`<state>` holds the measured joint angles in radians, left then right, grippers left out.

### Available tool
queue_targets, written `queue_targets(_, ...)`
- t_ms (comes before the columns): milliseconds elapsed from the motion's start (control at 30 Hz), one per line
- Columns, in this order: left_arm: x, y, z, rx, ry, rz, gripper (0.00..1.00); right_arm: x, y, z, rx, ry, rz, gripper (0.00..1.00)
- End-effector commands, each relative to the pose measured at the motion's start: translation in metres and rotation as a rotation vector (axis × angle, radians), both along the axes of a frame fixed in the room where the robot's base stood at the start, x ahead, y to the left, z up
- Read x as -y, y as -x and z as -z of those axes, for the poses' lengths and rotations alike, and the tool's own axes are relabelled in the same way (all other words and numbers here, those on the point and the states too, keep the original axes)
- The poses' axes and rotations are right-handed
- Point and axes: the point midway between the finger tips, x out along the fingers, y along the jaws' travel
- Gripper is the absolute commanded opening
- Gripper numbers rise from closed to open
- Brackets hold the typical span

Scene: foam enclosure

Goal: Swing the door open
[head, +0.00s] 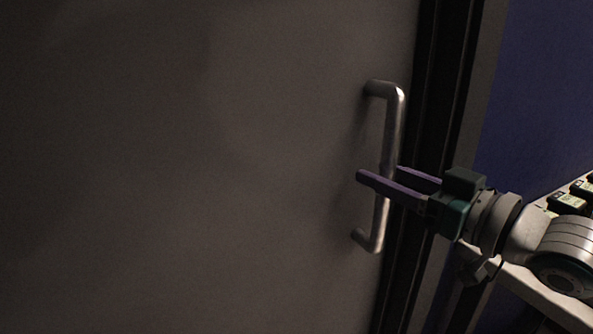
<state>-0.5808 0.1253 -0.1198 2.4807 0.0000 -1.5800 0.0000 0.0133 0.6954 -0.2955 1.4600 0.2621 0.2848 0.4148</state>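The door (200,170) is a large plain grey-brown panel filling the left and middle of the head view. It looks shut against the dark frame on its right. A metal bar handle (395,120) stands upright near the door's right edge. My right gripper (379,172) reaches in from the right at the handle's middle. Its two purple fingers are spread apart. The near finger crosses in front of the bar, and the far finger runs up to the bar and seems to pass behind it. I cannot tell whether either finger touches it. My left gripper is out of view.
The dark door frame (440,80) runs down right of the door. Beyond it is a blue wall (540,90). A pale shelf or table (545,284) with several small dark items (567,203) stands at the lower right, close to my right arm.

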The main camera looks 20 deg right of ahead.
Motion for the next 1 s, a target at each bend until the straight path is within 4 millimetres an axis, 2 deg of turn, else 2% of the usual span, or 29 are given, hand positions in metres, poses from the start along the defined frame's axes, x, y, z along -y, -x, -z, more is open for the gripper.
queue_targets(67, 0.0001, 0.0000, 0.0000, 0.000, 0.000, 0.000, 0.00, 0.0000, 0.0001, -0.0001, 0.000, 0.000, 0.000, 0.39)
queue_targets(400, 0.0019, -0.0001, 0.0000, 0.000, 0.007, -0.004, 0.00, 0.0000, 0.0002, -0.0001, 0.001, 0.000, 0.000, 0.01)
queue_targets(1000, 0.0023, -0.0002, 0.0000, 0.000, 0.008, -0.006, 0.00, 0.0000, 0.0002, -0.0002, 0.001, 0.000, 0.000, 0.00)
